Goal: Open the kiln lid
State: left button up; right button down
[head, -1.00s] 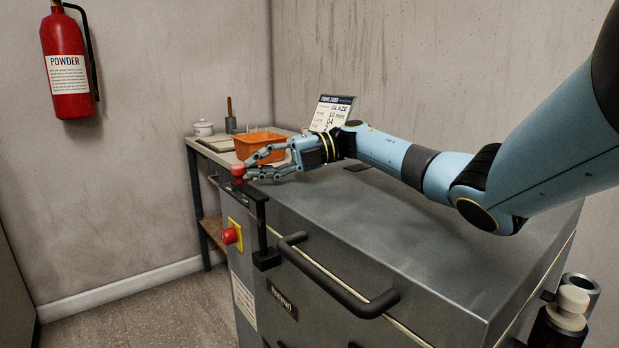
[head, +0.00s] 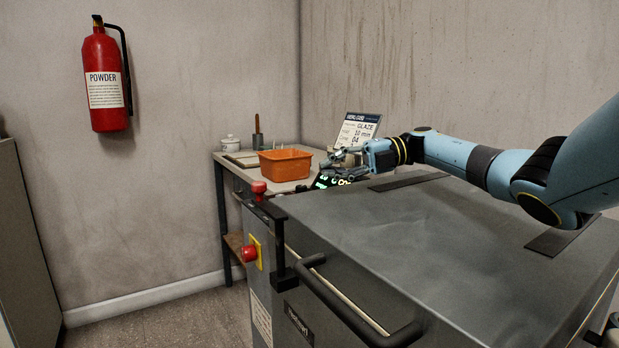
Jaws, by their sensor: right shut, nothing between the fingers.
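The kiln is a grey metal box with a flat lid (head: 420,230), which lies down on the body. A long black bar handle (head: 345,303) runs along the lid's front edge. At the lid's front left is a black latch bar (head: 280,243) with a red knob (head: 259,190) on top. My right gripper (head: 335,170) is shut and empty behind the lid's far left part, near a small dark panel with green lit marks (head: 322,181). It is apart from the knob and the handle. My left gripper is not in view.
A side table holds an orange bin (head: 285,164), a white jar (head: 231,143) and a card (head: 358,130). A fire extinguisher (head: 107,80) hangs on the wall. The floor at left is clear.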

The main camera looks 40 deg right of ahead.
aim_at(437, 260)
jog(key=k+j, duration=0.35)
jog(key=j, duration=0.15)
jog(key=k+j, duration=0.35)
jog(key=j, duration=0.2)
